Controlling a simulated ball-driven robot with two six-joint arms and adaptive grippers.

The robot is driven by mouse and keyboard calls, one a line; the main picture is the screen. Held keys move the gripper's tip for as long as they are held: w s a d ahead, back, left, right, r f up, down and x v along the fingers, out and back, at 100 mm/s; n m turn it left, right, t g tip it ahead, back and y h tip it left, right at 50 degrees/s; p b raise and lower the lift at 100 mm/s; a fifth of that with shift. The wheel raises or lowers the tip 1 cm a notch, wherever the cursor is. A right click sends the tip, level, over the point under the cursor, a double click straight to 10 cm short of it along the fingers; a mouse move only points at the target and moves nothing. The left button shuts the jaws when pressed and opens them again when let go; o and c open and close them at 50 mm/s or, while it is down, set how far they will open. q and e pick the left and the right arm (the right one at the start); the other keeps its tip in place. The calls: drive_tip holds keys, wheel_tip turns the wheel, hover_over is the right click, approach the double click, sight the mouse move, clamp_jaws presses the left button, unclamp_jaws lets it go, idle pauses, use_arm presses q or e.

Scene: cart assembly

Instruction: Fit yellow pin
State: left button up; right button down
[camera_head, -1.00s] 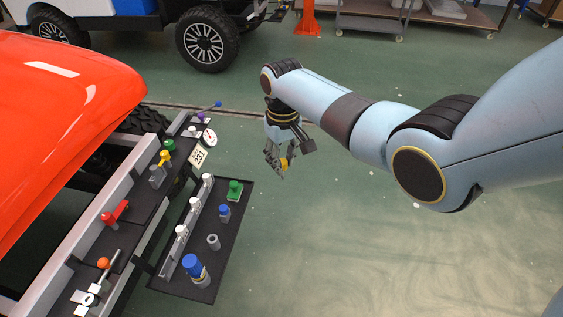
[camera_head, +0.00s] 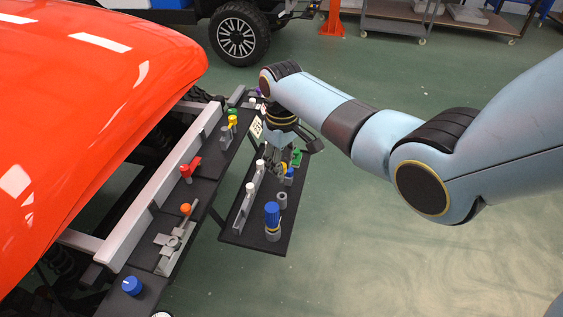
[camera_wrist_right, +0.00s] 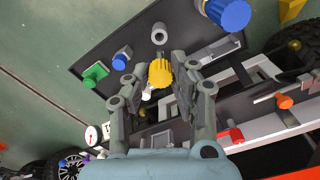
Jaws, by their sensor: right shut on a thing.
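My right gripper (camera_head: 284,166) is shut on the yellow pin (camera_wrist_right: 160,73), whose ribbed yellow head shows between the fingers in the wrist view. In the head view only a little of its yellow shows, and the gripper is over or beside the far part of the lower black tray (camera_head: 262,242). The pin's lower end is hidden. A second yellow-topped piece (camera_head: 232,120) stands on the upper black shelf (camera_head: 205,190). My left gripper is not in view.
The tray carries a large blue-capped cylinder (camera_head: 272,218), a grey ring (camera_head: 283,201), a small blue piece (camera_head: 289,177), a green piece (camera_head: 297,155) and a rail with white-topped pegs (camera_head: 249,189). The orange car body (camera_head: 90,130) is left. The floor at right is clear.

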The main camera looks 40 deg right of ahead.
drive_tip(key=shift+r+p, duration=0.1)
drive_tip(key=shift+p, duration=0.25)
wheel_tip(320, 180, down, 4)
drive_tip(key=shift+d+r+b, duration=0.1)
drive_tip(key=shift+r+b, duration=0.15)
drive_tip(key=shift+b, duration=0.85)
drive_tip(key=shift+f+b, duration=0.4)
drive_tip(key=shift+f, duration=0.25)
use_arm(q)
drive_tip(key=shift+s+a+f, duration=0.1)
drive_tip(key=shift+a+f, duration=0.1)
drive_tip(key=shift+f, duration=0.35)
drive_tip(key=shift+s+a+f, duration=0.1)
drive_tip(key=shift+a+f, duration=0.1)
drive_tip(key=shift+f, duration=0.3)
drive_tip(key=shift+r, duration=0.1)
use_arm(e)
drive_tip(key=shift+r, duration=0.1)
drive_tip(key=shift+p, duration=0.3)
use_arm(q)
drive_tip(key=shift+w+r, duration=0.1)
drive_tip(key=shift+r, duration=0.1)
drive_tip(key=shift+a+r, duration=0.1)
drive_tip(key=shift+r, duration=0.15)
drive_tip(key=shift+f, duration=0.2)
use_arm(e)
drive_tip(key=shift+f, duration=0.2)
